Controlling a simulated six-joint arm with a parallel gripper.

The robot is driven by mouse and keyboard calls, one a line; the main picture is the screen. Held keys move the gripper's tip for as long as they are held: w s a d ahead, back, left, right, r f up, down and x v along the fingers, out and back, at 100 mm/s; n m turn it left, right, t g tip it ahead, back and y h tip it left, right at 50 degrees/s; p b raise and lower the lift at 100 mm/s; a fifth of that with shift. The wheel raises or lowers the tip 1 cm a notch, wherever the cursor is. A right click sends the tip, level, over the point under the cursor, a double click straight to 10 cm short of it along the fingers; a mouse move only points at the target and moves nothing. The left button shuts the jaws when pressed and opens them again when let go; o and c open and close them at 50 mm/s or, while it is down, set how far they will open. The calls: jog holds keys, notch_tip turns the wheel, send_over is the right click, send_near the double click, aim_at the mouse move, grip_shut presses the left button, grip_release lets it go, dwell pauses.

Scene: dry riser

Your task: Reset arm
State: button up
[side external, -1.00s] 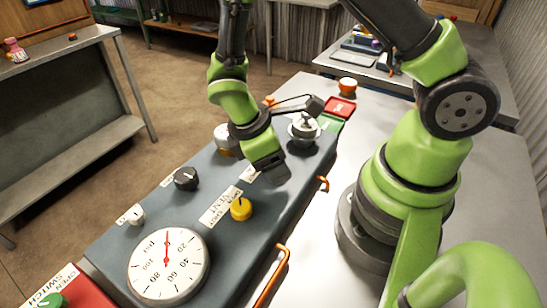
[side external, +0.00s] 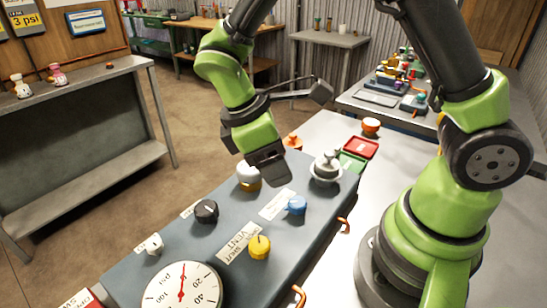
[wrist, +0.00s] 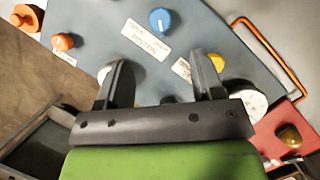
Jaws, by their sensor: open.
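My gripper (side external: 268,165) hangs in the air above the blue-grey panel (side external: 218,240) and touches nothing. In the wrist view my gripper (wrist: 162,72) has its two dark fingers wide apart, with nothing between them. A blue knob (side external: 296,205) sits on the panel to the right of and below the gripper; it also shows in the wrist view (wrist: 160,20), beyond the fingertips. A yellow knob (side external: 259,247) and a black knob (side external: 206,210) are nearer the camera. The right finger partly covers the yellow knob (wrist: 217,62) in the wrist view.
A psi gauge (side external: 180,290) is cut off at the bottom edge. A white-topped knob (side external: 248,177) and a silver valve (side external: 326,168) stand near the gripper. A grey workbench (side external: 85,130) is at left, with open floor between.

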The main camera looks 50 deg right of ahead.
jog(key=s+d+r+m+t+y, duration=0.1)
jog(key=s+r+m+t+y, duration=0.1)
jog(key=s+r+m+t, duration=0.3)
jog(key=s+d+r+m+t+y, duration=0.1)
jog(key=s+r+m+t+y, duration=0.2)
jog(key=r+m, duration=0.5)
notch_tip(320, 180, up, 3)
jog(key=shift+s+d+f+t, duration=0.2)
jog(key=shift+s+d+t, duration=0.05)
jog(key=shift+s+t, duration=0.75)
